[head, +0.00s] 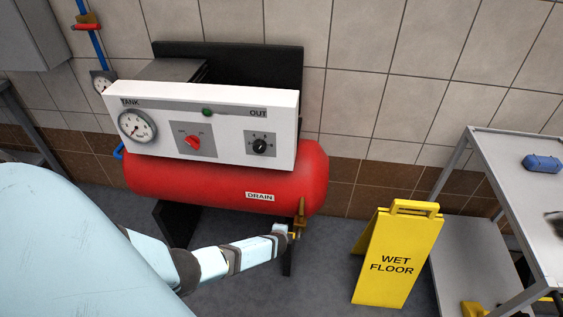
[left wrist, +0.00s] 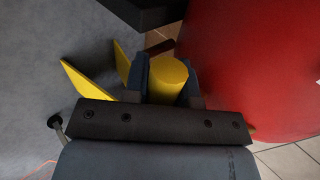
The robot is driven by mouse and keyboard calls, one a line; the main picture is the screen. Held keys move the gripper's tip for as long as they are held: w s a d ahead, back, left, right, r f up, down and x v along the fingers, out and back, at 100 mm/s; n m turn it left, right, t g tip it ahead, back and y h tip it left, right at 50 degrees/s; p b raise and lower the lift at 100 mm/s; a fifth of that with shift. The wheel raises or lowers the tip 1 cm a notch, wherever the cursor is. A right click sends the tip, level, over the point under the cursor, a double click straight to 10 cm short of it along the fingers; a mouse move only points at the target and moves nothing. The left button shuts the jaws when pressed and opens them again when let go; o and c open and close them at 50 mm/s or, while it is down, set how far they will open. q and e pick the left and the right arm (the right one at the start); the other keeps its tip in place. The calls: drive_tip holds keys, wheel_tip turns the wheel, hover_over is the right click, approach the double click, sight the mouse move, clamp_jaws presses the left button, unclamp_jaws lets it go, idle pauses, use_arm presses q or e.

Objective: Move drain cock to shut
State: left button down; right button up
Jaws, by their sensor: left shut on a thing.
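The drain cock (head: 301,208) is a brass-yellow fitting at the lower right end of the red tank, just right of the DRAIN label (head: 260,196). Its narrow upper part stands roughly upright in the head view. My left gripper (head: 292,233) is at the lower part of the cock. In the left wrist view, my left gripper (left wrist: 168,88) has its dark fingers on either side of a yellow rounded part of the drain cock (left wrist: 168,72) and is shut on it. The fingers and the gripper body hide the rest of the cock. My right gripper is in neither view.
The red tank (head: 230,180) is close beside my left gripper and carries a white panel (head: 232,105) with a gauge and knobs. A yellow wet floor sign (head: 397,255) stands to the right, before a grey metal cart (head: 510,165). Grey floor lies open between tank and sign.

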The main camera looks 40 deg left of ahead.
use_arm(q)
drive_tip(key=c, duration=0.9)
unclamp_jaws()
drive_tip(key=shift+c, duration=0.2)
drive_tip(key=shift+r, duration=0.15)
drive_tip(key=shift+s+d+r+p, duration=0.15)
drive_tip(key=shift+s+r+p, duration=0.05)
drive_tip(key=shift+s+p, duration=0.1)
drive_tip(key=p+v, duration=0.4)
drive_tip(key=v, duration=0.9)
drive_tip(key=shift+w, duration=0.1)
